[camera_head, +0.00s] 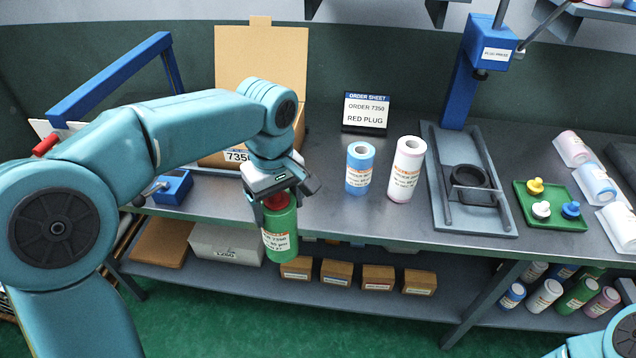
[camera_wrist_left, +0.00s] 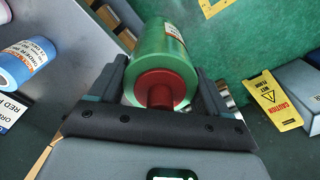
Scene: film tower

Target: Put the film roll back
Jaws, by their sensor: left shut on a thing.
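A green film roll (camera_head: 280,232) with a white label and a red plug in its top end hangs upright in front of the table's front edge. My left gripper (camera_head: 279,196) is shut on it from above. In the left wrist view, the green film roll (camera_wrist_left: 163,55) sits between the fingers of the left gripper (camera_wrist_left: 165,85), its red plug (camera_wrist_left: 158,90) towards the camera. A blue roll (camera_head: 360,168) and a white roll (camera_head: 406,170) stand upright on the table. My right gripper is not in view; only a piece of that arm shows at the lower right.
An open cardboard box (camera_head: 262,60) stands behind my left arm. The order sheet (camera_head: 366,111) reads "RED PLUG". A blue press (camera_head: 462,85) and a green tray (camera_head: 550,205) with plugs are to the right. Several rolls lie on the lower shelf (camera_head: 400,307); a yellow wet-floor sign (camera_wrist_left: 273,101) shows in the wrist view.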

